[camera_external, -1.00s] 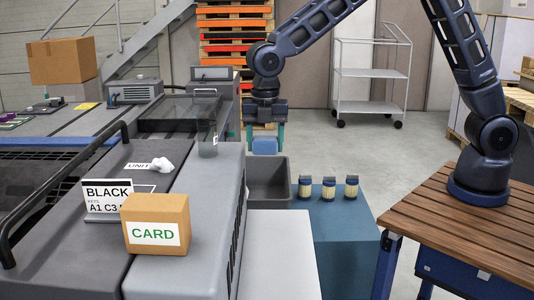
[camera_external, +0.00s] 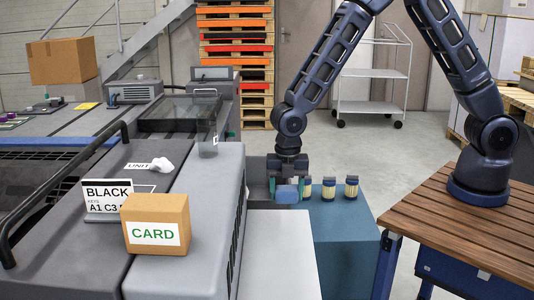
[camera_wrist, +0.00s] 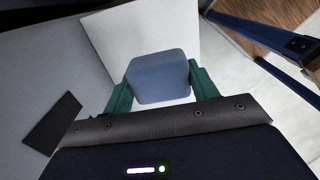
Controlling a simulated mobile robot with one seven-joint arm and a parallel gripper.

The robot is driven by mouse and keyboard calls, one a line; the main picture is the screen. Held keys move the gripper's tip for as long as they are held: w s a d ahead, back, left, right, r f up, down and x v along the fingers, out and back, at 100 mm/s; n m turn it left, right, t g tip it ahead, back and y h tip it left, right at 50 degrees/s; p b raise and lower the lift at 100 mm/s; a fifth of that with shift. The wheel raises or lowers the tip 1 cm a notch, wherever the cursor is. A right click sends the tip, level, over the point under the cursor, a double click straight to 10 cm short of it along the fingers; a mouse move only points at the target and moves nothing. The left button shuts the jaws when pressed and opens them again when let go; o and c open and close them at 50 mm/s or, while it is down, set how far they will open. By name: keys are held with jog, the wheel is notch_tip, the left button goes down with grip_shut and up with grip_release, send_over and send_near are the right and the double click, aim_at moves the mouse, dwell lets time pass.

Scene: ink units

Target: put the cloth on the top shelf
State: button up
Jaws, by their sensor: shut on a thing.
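My gripper (camera_external: 287,184) points down and is shut on a smooth blue block with rounded edges (camera_external: 287,194). In the wrist view the block (camera_wrist: 160,78) sits between the two green fingers, above a pale surface. I cannot tell whether this block is a folded cloth. A white crumpled piece (camera_external: 162,165), which looks like cloth, lies on the dark machine top beside the UNIT label. The white trolley at the back has a top shelf (camera_external: 372,41), which is bare where I see it.
A grey bin (camera_external: 257,178) is partly hidden behind my gripper. Several small jars (camera_external: 328,188) stand close by on the teal box (camera_external: 345,235); the left one is partly covered. A CARD box (camera_external: 155,224) and a BLACK sign (camera_external: 107,196) stand on the left machines.

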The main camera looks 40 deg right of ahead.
aim_at(287, 188)
jog(key=shift+f, duration=3.7)
jog(key=shift+f, duration=0.15)
jog(key=o, duration=0.9)
jog(key=shift+o, duration=0.2)
notch_tip(287, 188, up, 12)
jog(key=shift+r, duration=0.2)
